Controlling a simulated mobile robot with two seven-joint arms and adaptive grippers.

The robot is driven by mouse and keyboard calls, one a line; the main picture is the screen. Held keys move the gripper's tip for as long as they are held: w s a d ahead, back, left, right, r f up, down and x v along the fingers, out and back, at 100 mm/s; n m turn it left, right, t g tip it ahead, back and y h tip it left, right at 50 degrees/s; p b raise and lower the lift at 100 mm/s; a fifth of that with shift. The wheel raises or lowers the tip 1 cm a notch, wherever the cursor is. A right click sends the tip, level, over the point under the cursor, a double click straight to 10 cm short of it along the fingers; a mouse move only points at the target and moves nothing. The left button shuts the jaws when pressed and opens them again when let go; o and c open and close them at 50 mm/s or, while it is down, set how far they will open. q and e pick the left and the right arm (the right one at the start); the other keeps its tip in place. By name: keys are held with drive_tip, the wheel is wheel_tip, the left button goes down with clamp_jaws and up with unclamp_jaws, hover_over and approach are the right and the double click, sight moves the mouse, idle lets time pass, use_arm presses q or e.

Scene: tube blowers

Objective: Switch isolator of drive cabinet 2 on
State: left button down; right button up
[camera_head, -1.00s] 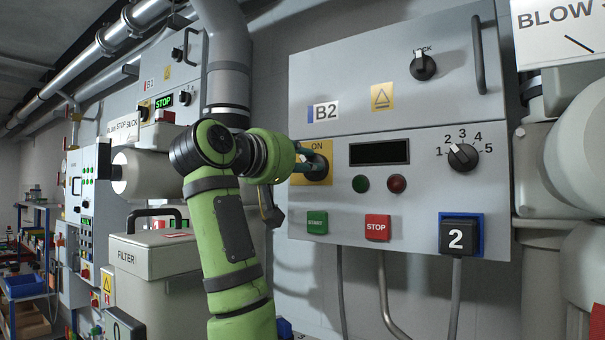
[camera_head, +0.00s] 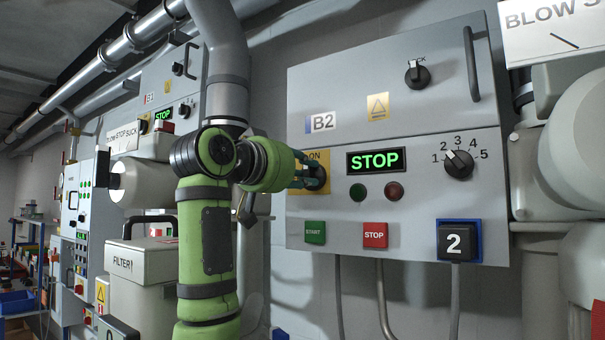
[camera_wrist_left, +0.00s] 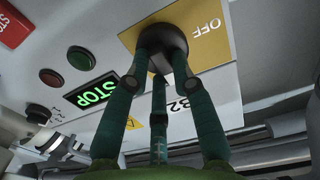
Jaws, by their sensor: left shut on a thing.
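Drive cabinet 2 (camera_head: 425,205) is the grey wall panel marked B2. Its isolator is a dark rotary knob on a yellow plate (camera_head: 306,158) at the panel's left; in the wrist view the knob (camera_wrist_left: 161,38) sits on the yellow plate beside the word OFF. The word ON shows above it in the head view. My left gripper (camera_head: 308,173) is shut on the knob, its teal fingers around it, hiding most of it in the head view. The display (camera_head: 375,160) is lit with green STOP; it also shows in the wrist view (camera_wrist_left: 95,91). My right gripper is not in view.
Below are a green START button (camera_head: 315,232), a red STOP button (camera_head: 375,234) and a black block (camera_head: 458,240) marked 2. A selector dial (camera_head: 458,164) is at the right. A filter box (camera_head: 140,262) stands to the left of my arm.

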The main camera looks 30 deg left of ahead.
use_arm(q)
drive_tip(key=shift+s+r, duration=0.1)
drive_tip(key=shift+r, duration=0.1)
drive_tip(key=c, duration=1)
unclamp_jaws()
drive_tip(key=shift+c, duration=0.2)
drive_tip(key=shift+f, duration=0.1)
drive_tip(key=s+a, duration=0.1)
drive_tip(key=s, duration=1)
drive_tip(key=shift+s+a, duration=0.3)
drive_tip(key=shift+a, duration=0.05)
drive_tip(key=shift+f, duration=0.1)
